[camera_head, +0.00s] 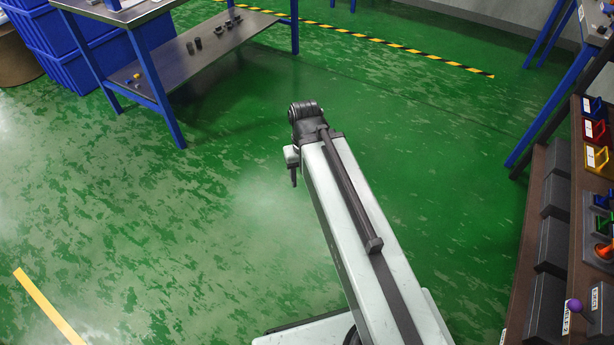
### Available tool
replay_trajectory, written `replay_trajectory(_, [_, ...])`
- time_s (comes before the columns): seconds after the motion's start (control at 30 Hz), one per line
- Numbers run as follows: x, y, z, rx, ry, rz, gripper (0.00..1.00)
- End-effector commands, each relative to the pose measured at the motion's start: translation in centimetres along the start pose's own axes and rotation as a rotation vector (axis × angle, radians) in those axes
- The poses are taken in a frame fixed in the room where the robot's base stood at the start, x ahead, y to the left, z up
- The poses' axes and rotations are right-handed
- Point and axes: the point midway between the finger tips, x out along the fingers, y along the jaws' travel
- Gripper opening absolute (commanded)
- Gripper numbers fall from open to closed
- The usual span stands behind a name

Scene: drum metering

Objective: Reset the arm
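My arm extends from the bottom of the head view up to the middle, over the green floor. Its long white link with a dark strip ends in a dark joint. Below that joint a small white part with a thin dark tip (293,176) hangs down on the left; it appears to belong to my gripper. Its fingers are too small and too hidden to tell apart. No object shows at the tip, and nothing touches the arm.
A workbench with blue legs (155,88) and a lower shelf (196,52) stands at the upper left, beside blue crates (75,45). The floor (170,230) around the arm is clear.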

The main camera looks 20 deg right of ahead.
Motion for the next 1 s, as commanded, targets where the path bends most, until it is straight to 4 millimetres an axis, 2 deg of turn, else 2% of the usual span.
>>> replay_trajectory(0.17, [-0.1, 0.1, 0.0, 0.004, 0.001, 0.002, 0.51])
replay_trajectory(0.27, [-1.1, 0.2, -0.1, 0.006, 0.001, 0.002, 0.51])
replay_trajectory(0.37, [-3.7, 0.2, -0.1, 0.006, 0.001, 0.002, 0.51])
replay_trajectory(0.47, [-7.7, 0.2, -0.1, 0.007, 0.001, 0.003, 0.51])
replay_trajectory(0.6, [-14.6, 0.2, -0.1, 0.007, 0.001, 0.003, 0.51])
replay_trajectory(0.73, [-20.4, 0.2, 0.0, 0.007, 0.001, 0.003, 0.51])
replay_trajectory(0.83, [-22.9, 0.1, 0.0, 0.007, 0.001, 0.003, 0.51])
replay_trajectory(0.9, [-23.3, 0.1, 0.0, 0.007, 0.001, 0.003, 0.51])
replay_trajectory(1.0, [-22.8, 0.1, 0.0, 0.007, 0.001, 0.003, 0.51])
